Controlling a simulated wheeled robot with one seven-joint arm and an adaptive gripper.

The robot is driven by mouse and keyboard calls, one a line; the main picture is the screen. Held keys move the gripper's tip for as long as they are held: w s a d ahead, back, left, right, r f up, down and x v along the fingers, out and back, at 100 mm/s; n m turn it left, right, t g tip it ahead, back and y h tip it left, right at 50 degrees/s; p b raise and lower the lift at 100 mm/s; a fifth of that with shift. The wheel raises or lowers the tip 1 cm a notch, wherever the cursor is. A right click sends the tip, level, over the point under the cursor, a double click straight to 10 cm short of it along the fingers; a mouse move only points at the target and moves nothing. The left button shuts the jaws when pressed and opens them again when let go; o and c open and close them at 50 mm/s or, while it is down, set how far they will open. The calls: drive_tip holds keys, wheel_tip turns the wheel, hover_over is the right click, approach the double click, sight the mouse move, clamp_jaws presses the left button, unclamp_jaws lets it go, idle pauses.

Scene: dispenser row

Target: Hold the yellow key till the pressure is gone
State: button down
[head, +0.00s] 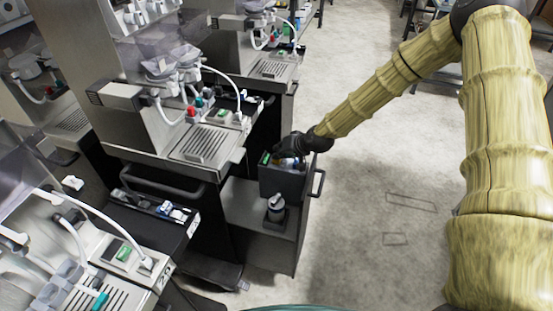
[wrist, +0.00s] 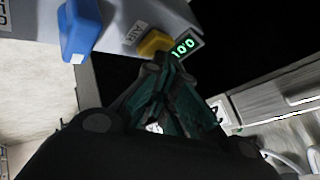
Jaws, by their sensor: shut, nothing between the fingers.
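The yellow key (wrist: 152,42) sits on a grey panel in the wrist view, beside a label reading AIR. A small display (wrist: 184,48) next to it shows 100 in green digits. A larger blue key (wrist: 80,30) is to the left on the same panel. My gripper (wrist: 167,64) is shut and empty, its fingertips right by the yellow key's lower edge and partly in front of it. I cannot tell whether they touch it. In the head view my gripper (head: 285,151) is over the top of a dark grey box (head: 282,183), and hides part of the panel.
A bottle (head: 276,207) stands in a holder on the cart shelf (head: 245,205) below the box. Steel dispensers with hoses and a drip tray (head: 205,143) stand to the left. The floor (head: 380,190) to the right is clear.

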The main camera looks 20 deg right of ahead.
drive_tip(key=shift+r+p, duration=0.45)
drive_tip(key=shift+r, duration=0.5)
drive_tip(key=shift+r, duration=0.1)
drive_tip(key=shift+r+p, duration=1.35)
drive_tip(key=shift+r, duration=1.05)
drive_tip(key=shift+r, duration=0.1)
